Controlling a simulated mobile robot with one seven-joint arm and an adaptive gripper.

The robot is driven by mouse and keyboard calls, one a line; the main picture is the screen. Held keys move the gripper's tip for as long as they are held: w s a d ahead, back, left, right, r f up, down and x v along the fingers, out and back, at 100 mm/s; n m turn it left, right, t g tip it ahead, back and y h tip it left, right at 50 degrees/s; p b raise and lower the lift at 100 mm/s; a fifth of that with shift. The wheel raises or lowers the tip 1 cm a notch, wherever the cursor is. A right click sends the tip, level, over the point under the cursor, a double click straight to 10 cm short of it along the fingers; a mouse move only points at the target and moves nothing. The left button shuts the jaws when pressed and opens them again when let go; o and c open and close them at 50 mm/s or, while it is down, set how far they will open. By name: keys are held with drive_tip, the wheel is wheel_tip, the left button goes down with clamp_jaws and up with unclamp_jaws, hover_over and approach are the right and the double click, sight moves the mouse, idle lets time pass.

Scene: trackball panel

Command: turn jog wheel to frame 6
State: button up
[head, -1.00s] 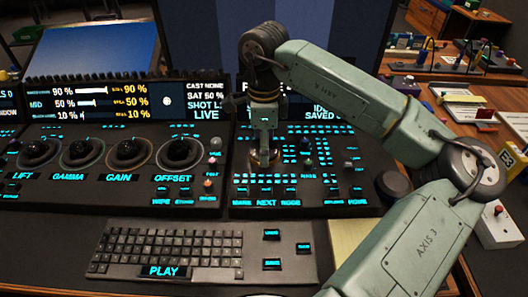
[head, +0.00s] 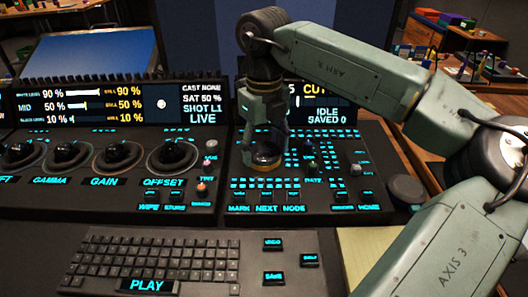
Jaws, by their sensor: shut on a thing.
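The jog wheel (head: 266,157) is a dark round knob with a pale rim on the right-hand control panel. My gripper (head: 265,143) points down over it with its fingers closed on the wheel. The fingertips are partly hidden by the gripper body and the wheel. The status screen (head: 327,108) behind reads "IDLE" and "SAVED 0"; its left part is hidden by my arm, so I cannot read a frame number.
Several trackballs (head: 172,155) sit on the panel to the left. The MARK, NEXT and NODE keys (head: 266,197) lie just in front of the wheel. A keyboard (head: 150,262) lies in front.

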sight(264, 151)
drive_tip(key=shift+m+b, duration=0.55)
drive_tip(key=shift+m, duration=1.05)
drive_tip(key=o, duration=1.1)
drive_tip(key=shift+o, duration=0.2)
wheel_tip(264, 151, up, 12)
